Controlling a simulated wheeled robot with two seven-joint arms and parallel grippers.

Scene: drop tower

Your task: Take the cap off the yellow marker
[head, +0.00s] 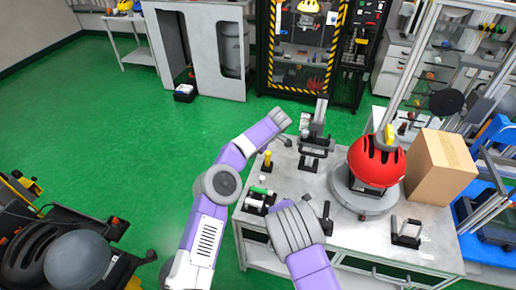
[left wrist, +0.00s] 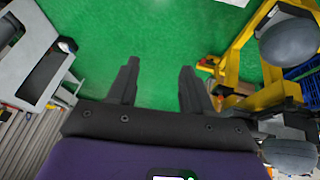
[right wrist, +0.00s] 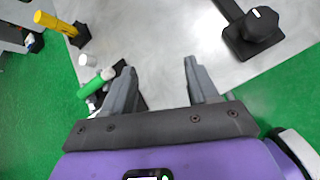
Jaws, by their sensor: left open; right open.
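A yellow marker (head: 267,159) stands upright in a small black base on the grey worktable's left side. The yellow marker also shows at the upper left of the right wrist view (right wrist: 57,24); I cannot make out where its cap begins. My right gripper (right wrist: 163,72) is open and empty above the table's near left edge, to the right of the marker in its wrist view. My left gripper (left wrist: 158,75) is open and empty, with only green floor between its fingers. In the head view both grippers are mostly hidden by my arms.
A green cylinder (right wrist: 97,82) and a small white cylinder (right wrist: 79,61) are near the marker. A red dome (head: 376,162) on a round base and a cardboard box (head: 440,166) stand at the table's right. A black fixture (right wrist: 253,32) stands on bare tabletop.

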